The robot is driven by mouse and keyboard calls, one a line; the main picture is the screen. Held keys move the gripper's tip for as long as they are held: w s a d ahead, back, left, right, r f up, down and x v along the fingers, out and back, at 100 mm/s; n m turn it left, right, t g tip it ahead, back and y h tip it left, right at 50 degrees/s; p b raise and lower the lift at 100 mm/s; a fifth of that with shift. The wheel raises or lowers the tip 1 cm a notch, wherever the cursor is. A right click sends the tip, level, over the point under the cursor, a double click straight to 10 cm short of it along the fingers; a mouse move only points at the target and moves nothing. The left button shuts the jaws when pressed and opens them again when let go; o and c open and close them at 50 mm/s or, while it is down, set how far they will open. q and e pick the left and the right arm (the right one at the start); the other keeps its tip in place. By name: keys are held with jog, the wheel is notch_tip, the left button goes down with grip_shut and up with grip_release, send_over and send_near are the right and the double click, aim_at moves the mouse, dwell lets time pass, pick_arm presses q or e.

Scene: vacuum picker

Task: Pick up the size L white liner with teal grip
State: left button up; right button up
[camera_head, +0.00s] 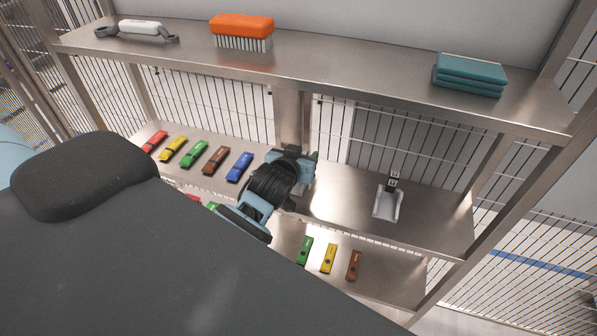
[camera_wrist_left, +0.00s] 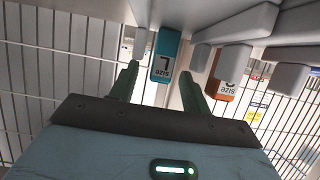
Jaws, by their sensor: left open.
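The teal grip (camera_wrist_left: 166,58) carries an upside-down "SIZE L" label and shows in the left wrist view, at upper centre. A pale surface lies above it; I cannot tell how much of that is the white liner. My left gripper (camera_wrist_left: 166,75) is open, its two dark green fingers spread to either side of the teal grip in the picture. I cannot tell whether they touch it. In the head view my left gripper (camera_head: 292,160) is over the middle shelf, near the post. The liner is not discernible there. My right gripper is not in view.
An orange grip (camera_wrist_left: 226,86) with a size label is close right of the teal one. Pale blocks (camera_wrist_left: 235,58) jut out nearby. The upper shelf (camera_head: 340,75) holds an orange brush (camera_head: 241,31) and teal cloths (camera_head: 469,74). A white holder (camera_head: 387,204) stands right on the middle shelf.

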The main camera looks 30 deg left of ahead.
pick_arm(q)
grip_shut()
jog(key=shift+r, duration=0.1)
notch_tip(320, 180, up, 10)
dwell(0.6)
